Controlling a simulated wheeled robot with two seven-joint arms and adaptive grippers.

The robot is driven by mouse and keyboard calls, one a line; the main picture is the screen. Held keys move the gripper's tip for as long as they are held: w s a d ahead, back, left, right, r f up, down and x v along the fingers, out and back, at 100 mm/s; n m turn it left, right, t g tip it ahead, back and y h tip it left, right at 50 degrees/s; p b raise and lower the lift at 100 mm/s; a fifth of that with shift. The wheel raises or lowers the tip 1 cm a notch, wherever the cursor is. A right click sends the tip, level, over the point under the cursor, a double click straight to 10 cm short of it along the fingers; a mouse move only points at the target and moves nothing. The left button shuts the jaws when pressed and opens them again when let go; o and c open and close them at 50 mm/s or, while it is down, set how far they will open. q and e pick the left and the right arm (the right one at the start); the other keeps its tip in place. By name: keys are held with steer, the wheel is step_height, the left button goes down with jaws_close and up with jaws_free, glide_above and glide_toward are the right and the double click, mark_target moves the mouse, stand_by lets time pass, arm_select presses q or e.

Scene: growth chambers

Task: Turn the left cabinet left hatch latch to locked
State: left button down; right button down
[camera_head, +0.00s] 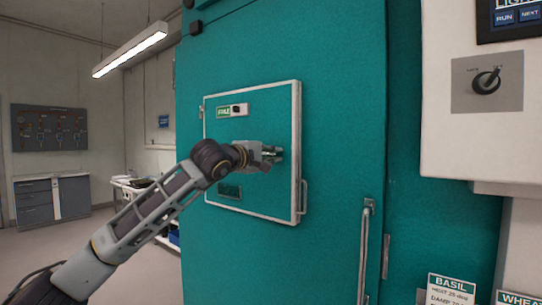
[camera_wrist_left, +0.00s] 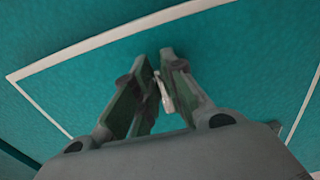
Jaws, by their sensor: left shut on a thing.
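The hatch (camera_head: 270,112) is a teal panel with a pale frame on the teal cabinet (camera_head: 340,80); it looks closed. My left gripper (camera_head: 275,155) is at the hatch's middle right, its fingers against the panel. In the left wrist view my left gripper (camera_wrist_left: 165,65) is shut on a small pale metal latch (camera_wrist_left: 164,95) between its fingers. The fingers hide most of the latch in the head view, so I cannot tell its turn angle. My right gripper is not in view.
A hatch handle (camera_head: 303,196) sticks out at the hatch's right edge. A long door handle (camera_head: 365,245) stands lower right. A white control box (camera_head: 440,140) with a dark knob (camera_head: 486,82) juts out at right. Open floor (camera_head: 75,245) lies at left.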

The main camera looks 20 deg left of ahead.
arm_select(q)
steer(key=shift+f, duration=0.1)
steer(key=c, duration=1.5)
jaws_free()
steer(key=shift+s+a, duration=0.25)
steer(key=shift+s, duration=0.3)
steer(key=shift+v, duration=5.4)
steer(key=shift+d, duration=0.1)
